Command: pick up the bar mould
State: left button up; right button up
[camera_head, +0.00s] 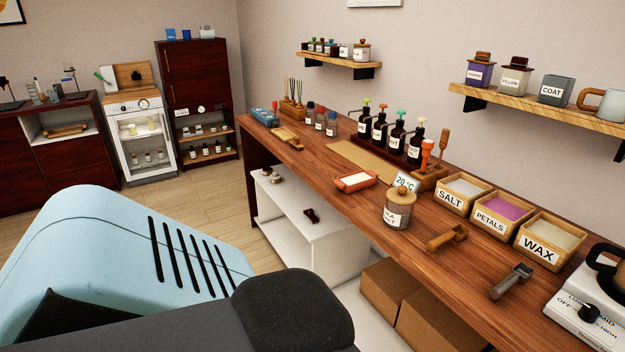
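A small red, shallow rectangular dish with a pale inside (355,181) lies on the wooden counter (300,160), near its front edge and left of a lidded jar (399,209). It looks like the bar mould, though its shape is small at this distance and I cannot be sure. Nothing is seen holding it. Neither of my grippers shows in the head view, so I cannot see whether they are open or shut.
Labelled boxes for salt (449,203), petals (489,221) and wax (539,251) stand right of the jar. A wooden scoop (447,237) and a dark scoop (511,281) lie in front. Pump bottles (379,132) stand behind the dish. A hot plate (590,312) stands far right.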

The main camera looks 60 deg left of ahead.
aim_at(354, 182)
jog(key=u, duration=1.65)
